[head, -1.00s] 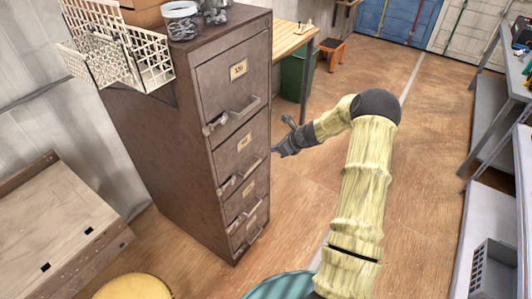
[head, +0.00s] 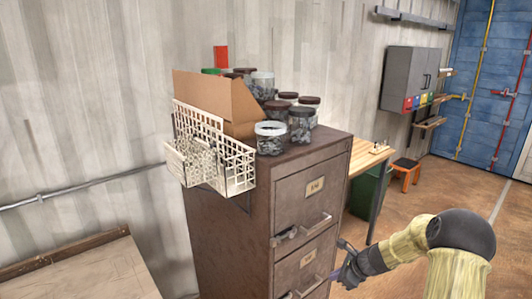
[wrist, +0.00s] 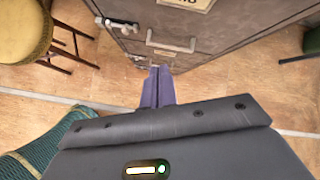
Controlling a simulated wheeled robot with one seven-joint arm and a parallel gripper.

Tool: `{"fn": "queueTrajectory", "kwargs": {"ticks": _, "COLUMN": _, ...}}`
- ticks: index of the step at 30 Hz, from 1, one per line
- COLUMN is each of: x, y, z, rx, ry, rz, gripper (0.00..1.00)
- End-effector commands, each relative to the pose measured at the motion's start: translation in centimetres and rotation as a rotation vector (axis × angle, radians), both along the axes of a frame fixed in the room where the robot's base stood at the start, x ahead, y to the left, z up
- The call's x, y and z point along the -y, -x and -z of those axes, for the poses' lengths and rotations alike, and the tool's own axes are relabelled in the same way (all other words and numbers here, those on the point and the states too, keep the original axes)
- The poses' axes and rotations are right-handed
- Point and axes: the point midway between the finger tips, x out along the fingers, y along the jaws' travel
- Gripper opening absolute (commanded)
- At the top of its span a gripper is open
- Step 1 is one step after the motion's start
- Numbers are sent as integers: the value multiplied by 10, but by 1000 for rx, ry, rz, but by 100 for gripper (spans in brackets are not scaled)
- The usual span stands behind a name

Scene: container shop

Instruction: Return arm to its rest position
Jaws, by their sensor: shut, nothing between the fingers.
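My gripper (head: 340,271) is at the lower right of the head view, in front of the brown filing cabinet (head: 226,232). My arm, in a yellow sleeve, reaches to it from the lower right corner. In the wrist view my gripper (wrist: 158,72) has its two purple fingers together, with nothing between them. The cabinet front (wrist: 225,30) stands just beyond the fingers there, with a drawer handle above them. The drawers that show look shut. I cannot tell whether the fingertips touch the cabinet.
A white wire basket (head: 207,160), a cardboard box (head: 215,100) and several jars (head: 271,139) stand on or at the cabinet top. A wooden table (head: 368,160) and an orange stool (head: 406,173) are behind it. A yellow round stool (wrist: 25,30) is at the wrist view's upper left.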

Motion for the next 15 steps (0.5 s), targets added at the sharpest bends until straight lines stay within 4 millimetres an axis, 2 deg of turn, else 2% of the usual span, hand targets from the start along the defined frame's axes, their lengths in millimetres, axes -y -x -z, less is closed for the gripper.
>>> {"fn": "queueTrajectory", "kwargs": {"ticks": 1, "x": -15, "y": 12, "z": -13, "rx": 14, "ry": 76, "rz": -109, "gripper": 0}}
{"fn": "queueTrajectory", "kwargs": {"ticks": 6, "x": -50, "y": 62, "z": -43, "rx": 60, "ry": 322, "rz": -493, "gripper": 0}}
{"fn": "queueTrajectory", "kwargs": {"ticks": 15, "x": -84, "y": 159, "z": -95, "rx": 153, "ry": 681, "rz": -1146, "gripper": 0}}
